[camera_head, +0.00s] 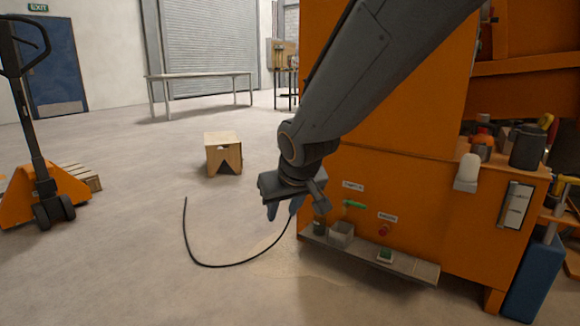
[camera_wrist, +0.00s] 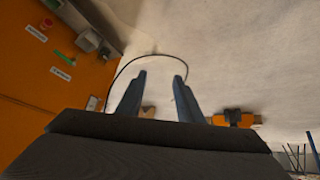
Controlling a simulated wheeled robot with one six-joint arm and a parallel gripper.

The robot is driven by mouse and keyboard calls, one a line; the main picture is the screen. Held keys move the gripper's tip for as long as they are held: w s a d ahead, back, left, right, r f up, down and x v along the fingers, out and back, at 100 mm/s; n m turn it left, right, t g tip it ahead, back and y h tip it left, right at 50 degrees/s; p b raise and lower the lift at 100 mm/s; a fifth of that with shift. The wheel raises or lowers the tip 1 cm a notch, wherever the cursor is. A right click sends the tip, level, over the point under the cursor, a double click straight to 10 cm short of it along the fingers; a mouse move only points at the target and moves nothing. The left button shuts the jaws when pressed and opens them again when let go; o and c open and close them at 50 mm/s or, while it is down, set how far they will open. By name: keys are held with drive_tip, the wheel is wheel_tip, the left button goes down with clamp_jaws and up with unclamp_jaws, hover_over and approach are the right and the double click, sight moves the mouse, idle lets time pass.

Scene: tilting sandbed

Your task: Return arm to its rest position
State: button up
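My gripper (camera_head: 282,211) hangs at the end of my grey arm, left of the orange machine's lower front and above the floor. In the wrist view my gripper (camera_wrist: 160,76) has its two blue-grey fingers apart with nothing between them but floor and a stretch of black cable behind. The orange machine (camera_head: 400,190) stands close on the right of my arm. It carries a green handle (camera_head: 354,204) and a red button (camera_head: 384,230) above a narrow ledge (camera_head: 415,270). My arm hides part of the machine's front.
A black cable (camera_head: 222,265) curves over the floor left of the machine. A wooden box (camera_head: 224,158) stands behind it. An orange pallet jack (camera_head: 75,187) is at far left, a long table (camera_head: 200,75) at the back. Bottles and cans (camera_head: 527,147) crowd the right shelf. The middle floor is mostly clear.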

drive_tip(key=s+f+n+g+p, duration=0.15)
drive_tip(key=s+g, duration=0.55)
drive_tip(key=s, duration=2.6)
drive_tip(key=d+r+m+p, duration=0.2)
drive_tip(key=d+r+p, duration=0.5)
drive_tip(key=p, duration=0.5)
drive_tip(key=d+r+m+h+p, duration=0.1)
drive_tip(key=d+r+m+p, duration=0.1)
drive_tip(key=d+r+p, duration=0.5)
drive_tip(key=d+r+m+h+p, duration=0.1)
drive_tip(key=d+r+p, duration=0.6)
drive_tip(key=r+p, duration=0.7)
drive_tip(key=m+p, duration=0.1)
drive_tip(key=p, duration=0.3)
drive_tip(key=shift+w+r+p, duration=0.35)
drive_tip(key=shift+r+p, duration=0.05)
